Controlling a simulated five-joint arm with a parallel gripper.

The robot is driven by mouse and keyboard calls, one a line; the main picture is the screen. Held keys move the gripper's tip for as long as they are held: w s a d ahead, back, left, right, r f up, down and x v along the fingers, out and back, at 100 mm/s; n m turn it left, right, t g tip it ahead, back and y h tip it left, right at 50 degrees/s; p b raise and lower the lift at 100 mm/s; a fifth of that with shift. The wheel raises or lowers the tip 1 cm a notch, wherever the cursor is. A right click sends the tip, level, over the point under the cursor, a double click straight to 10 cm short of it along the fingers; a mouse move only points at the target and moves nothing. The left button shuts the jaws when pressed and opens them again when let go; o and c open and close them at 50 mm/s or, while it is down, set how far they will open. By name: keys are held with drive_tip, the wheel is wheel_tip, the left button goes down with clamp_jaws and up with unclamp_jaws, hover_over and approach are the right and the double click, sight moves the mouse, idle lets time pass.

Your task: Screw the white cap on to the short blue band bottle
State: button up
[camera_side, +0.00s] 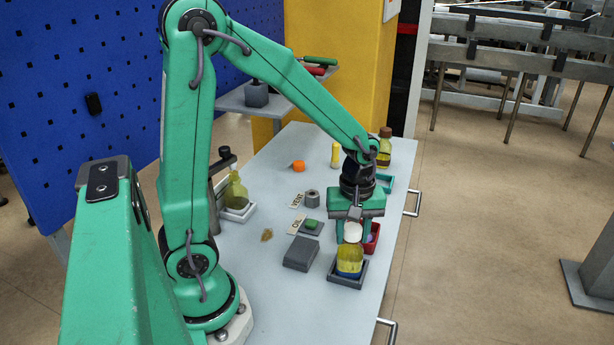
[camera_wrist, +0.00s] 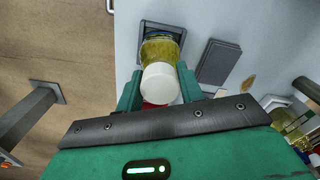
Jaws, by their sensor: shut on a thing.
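The bottle (camera_side: 350,259) with yellow contents and a blue band near its base stands upright in a dark grey square holder (camera_side: 347,281) near the table's right edge. It also shows in the wrist view (camera_wrist: 161,49). The white cap (camera_side: 353,232) is at the top of this bottle, roughly in line with its neck, and it shows large in the wrist view (camera_wrist: 160,84). I cannot tell whether it touches the neck or is threaded, because the cap hides the neck. My gripper (camera_wrist: 158,90) points down from above, its two green fingers shut on the cap's sides.
A grey block (camera_side: 301,254) lies left of the holder. A red tray (camera_side: 372,238) sits close behind the bottle. A brown-capped bottle (camera_side: 384,148) stands at the back, and another bottle (camera_side: 236,192) at the left. The front of the table is clear.

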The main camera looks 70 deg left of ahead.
drive_tip(key=shift+m, duration=0.8)
drive_tip(key=shift+m, duration=0.8)
drive_tip(key=shift+m, duration=0.3)
drive_tip(key=shift+m, duration=0.6)
drive_tip(key=o, duration=0.6)
